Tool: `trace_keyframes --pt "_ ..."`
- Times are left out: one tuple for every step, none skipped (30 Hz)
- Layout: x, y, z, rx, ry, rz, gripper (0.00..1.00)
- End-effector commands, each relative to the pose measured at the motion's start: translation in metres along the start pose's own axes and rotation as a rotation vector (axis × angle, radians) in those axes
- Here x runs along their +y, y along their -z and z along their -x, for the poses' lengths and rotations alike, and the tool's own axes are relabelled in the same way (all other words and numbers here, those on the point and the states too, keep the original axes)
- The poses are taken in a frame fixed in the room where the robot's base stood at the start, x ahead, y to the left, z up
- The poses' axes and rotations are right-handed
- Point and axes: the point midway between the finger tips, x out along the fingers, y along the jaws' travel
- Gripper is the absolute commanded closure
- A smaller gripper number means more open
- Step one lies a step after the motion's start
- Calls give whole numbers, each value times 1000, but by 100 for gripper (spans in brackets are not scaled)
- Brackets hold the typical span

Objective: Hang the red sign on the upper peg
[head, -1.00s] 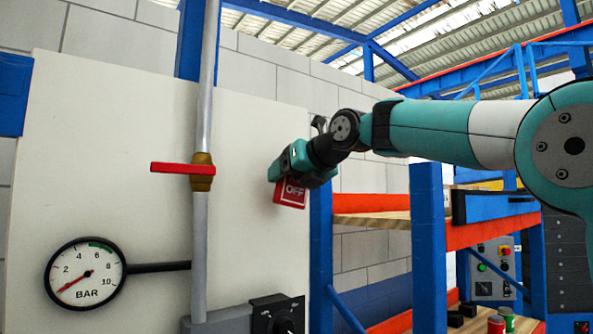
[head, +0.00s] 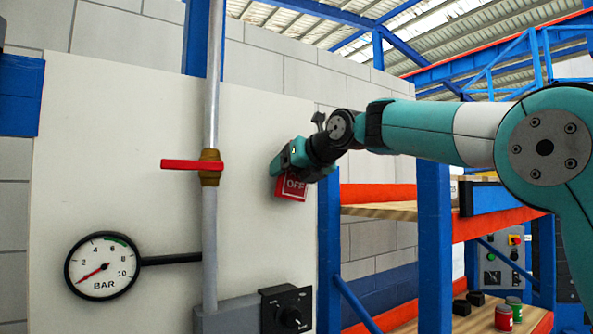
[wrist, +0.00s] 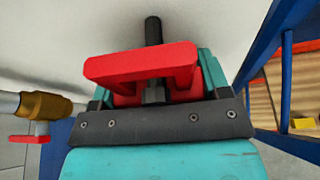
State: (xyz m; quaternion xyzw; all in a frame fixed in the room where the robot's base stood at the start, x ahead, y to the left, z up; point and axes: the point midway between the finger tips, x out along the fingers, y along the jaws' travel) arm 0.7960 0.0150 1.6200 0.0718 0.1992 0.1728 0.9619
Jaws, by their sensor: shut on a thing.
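The red sign (head: 291,188) with white "OFF" lettering hangs from my gripper (head: 284,170), in front of the pale panel (head: 130,215), right of the pipe in the head view. In the wrist view my gripper (wrist: 152,100) is shut on the sign, and the sign's red top bar (wrist: 140,66) crosses between the jaws. A black peg (wrist: 153,30) shows just beyond the bar, and a dark piece shows below it. I cannot tell whether the peg passes through the sign's opening.
A red-handled valve (head: 194,165) on a vertical pipe (head: 211,90) stands left of my gripper. Below are a pressure gauge (head: 102,266) and a black rotary switch (head: 287,310). A blue and orange rack (head: 433,245) stands close on the right.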

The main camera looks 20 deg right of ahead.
Motion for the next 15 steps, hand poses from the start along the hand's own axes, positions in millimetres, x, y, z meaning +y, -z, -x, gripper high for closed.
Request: trace_keyframes --pt "0 2 -6 1 -5 0 54" --pt "0 2 -6 1 -5 0 54" --pt "0 2 -6 1 -5 0 54" --pt "0 2 -6 1 -5 0 54" --pt "0 2 -6 1 -5 0 54" --pt "0 2 -6 2 -5 0 54" --pt "0 2 -6 2 -5 0 54" --pt "0 2 -6 2 -5 0 54" --pt "0 2 -7 2 -5 0 54" --pt "0 2 -7 2 -5 0 54" --pt "0 2 -7 2 -5 0 54" --pt "0 2 -7 2 -5 0 54" --pt "0 2 -7 2 -5 0 28" --pt "0 2 -7 2 -5 1 21" --pt "0 2 -7 2 -5 1 12"
